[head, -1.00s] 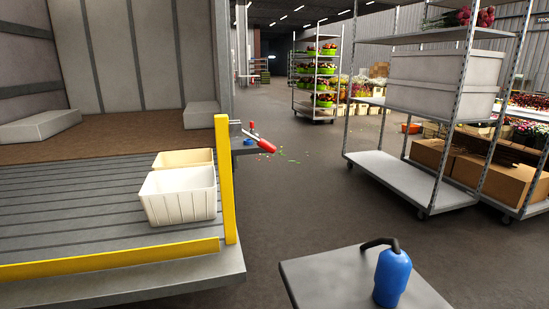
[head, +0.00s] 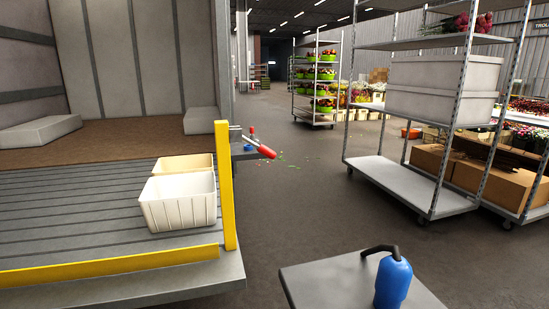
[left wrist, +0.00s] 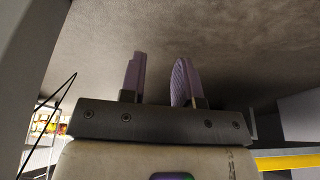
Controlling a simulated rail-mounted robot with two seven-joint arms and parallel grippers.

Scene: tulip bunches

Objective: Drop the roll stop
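A long, low yellow bar (head: 110,264), which looks like the roll stop, runs along the near edge of the grey ribbed platform (head: 60,205). A yellow upright (head: 226,185) stands at the platform's right corner. A lever with a red handle (head: 261,147) sticks out to the right near its top. A yellow bar also shows at lower right in the left wrist view (left wrist: 288,162); I cannot tell which part it is. My left gripper (left wrist: 159,78) is open, its two purple fingers apart with nothing between them. Neither gripper is in the head view.
A white crate (head: 180,213) and a cream crate (head: 184,161) stand on the platform beside the upright. A blue bottle with a dark handle (head: 393,283) stands on a grey surface (head: 330,290) in front. A wheeled rack (head: 415,188) stands at right.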

